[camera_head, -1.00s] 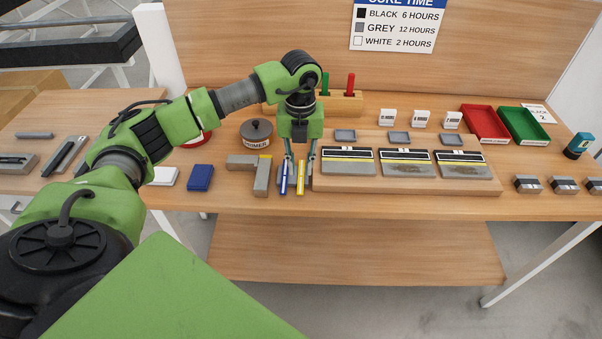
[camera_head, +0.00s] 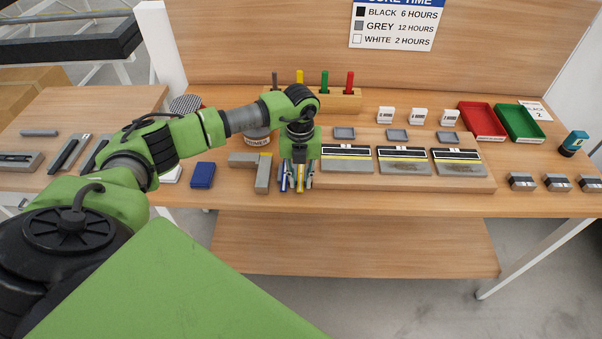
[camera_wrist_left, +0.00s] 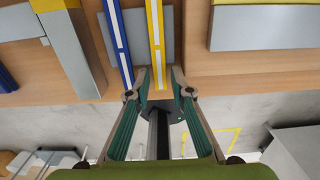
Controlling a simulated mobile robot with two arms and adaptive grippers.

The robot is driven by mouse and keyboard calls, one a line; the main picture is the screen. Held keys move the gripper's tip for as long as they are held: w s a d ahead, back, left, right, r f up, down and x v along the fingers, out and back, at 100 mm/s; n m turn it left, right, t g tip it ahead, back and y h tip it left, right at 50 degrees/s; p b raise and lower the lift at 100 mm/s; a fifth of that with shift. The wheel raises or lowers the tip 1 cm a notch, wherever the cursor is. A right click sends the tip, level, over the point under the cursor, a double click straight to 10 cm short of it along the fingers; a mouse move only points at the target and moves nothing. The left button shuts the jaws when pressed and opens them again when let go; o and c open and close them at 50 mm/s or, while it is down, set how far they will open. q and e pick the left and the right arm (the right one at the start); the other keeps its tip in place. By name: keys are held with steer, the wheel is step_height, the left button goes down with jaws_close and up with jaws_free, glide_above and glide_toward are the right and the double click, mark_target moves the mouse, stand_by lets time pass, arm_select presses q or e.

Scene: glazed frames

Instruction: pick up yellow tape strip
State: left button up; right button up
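The yellow tape strip (camera_head: 300,177) has a white centre line and lies over a grey block beside a blue strip (camera_head: 284,178). In the left wrist view the yellow strip (camera_wrist_left: 155,40) runs down between the fingertips, with the blue strip (camera_wrist_left: 118,45) just to its left. My left gripper (camera_head: 298,187) points down over the front end of the strips. In the wrist view its fingers (camera_wrist_left: 160,78) are apart, on either side of the yellow strip's near end. I cannot tell whether they touch it. My right gripper is not in view.
A grey L-shaped block (camera_head: 262,175) and a blue box (camera_head: 202,176) stand to the left. A wooden board (camera_head: 440,182) with several grey plates is close on the right. A primer can (camera_head: 257,136) is partly hidden behind my arm. The table's front edge is near.

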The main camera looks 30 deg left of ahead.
arm_select(q)
steer(key=shift+f, duration=0.2)
steer(key=shift+c, duration=0.4)
steer(key=c, duration=0.4)
steer(key=shift+r, duration=0.1)
